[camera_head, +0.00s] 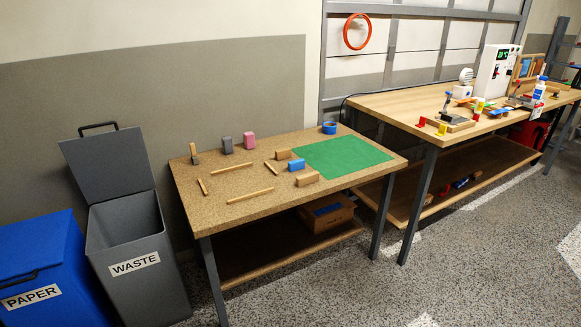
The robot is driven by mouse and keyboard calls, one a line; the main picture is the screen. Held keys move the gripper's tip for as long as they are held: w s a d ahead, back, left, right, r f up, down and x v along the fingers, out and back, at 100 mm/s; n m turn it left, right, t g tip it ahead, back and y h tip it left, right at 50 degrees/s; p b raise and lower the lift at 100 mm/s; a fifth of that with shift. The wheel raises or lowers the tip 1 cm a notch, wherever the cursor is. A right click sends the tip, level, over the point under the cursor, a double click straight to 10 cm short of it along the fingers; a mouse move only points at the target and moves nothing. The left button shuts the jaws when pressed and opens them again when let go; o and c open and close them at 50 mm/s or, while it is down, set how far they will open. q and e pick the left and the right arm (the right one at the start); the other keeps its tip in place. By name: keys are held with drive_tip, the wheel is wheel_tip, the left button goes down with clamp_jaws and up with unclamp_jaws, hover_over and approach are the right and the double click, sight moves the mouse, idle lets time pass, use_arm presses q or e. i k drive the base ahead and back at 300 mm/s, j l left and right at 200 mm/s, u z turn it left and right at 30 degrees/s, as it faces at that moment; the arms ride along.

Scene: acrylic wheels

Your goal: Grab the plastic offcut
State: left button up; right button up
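I cannot tell for sure which thing is the plastic offcut. Small red, yellow and blue pieces lie on the long wooden workbench (400,103) at the right, among them a red piece (422,122) and a yellow piece (442,129) near its front left edge. They are too small to identify. The cork-topped table (215,198) holds a grey block (227,145), a pink block (249,141), several wooden sticks and blocks, and a blue block (297,165) by a green mat (350,157). Neither of my grippers is in view.
An open grey WASTE bin (135,265) and a blue PAPER bin (45,265) stand at the left. A white machine (493,72) and a white bottle (540,88) stand on the workbench. The speckled floor in front is clear.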

sight(296, 165)
drive_tip(key=i+l+u, duration=0.15)
drive_tip(key=u, duration=0.2)
drive_tip(key=i+l+u, duration=0.15)
drive_tip(key=u, duration=0.2)
drive_tip(key=i+l+u, duration=0.1)
drive_tip(key=l+u, duration=0.25)
drive_tip(key=i+l+u, duration=0.1)
drive_tip(key=l, duration=0.4)
drive_tip(key=i+l+u, duration=0.1)
drive_tip(key=l, duration=0.4)
drive_tip(key=i+l+u, duration=0.15)
drive_tip(key=l, duration=0.4)
drive_tip(key=i+l+u, duration=0.1)
drive_tip(key=l, duration=0.45)
drive_tip(key=i+l+u, duration=0.1)
drive_tip(key=l, duration=0.4)
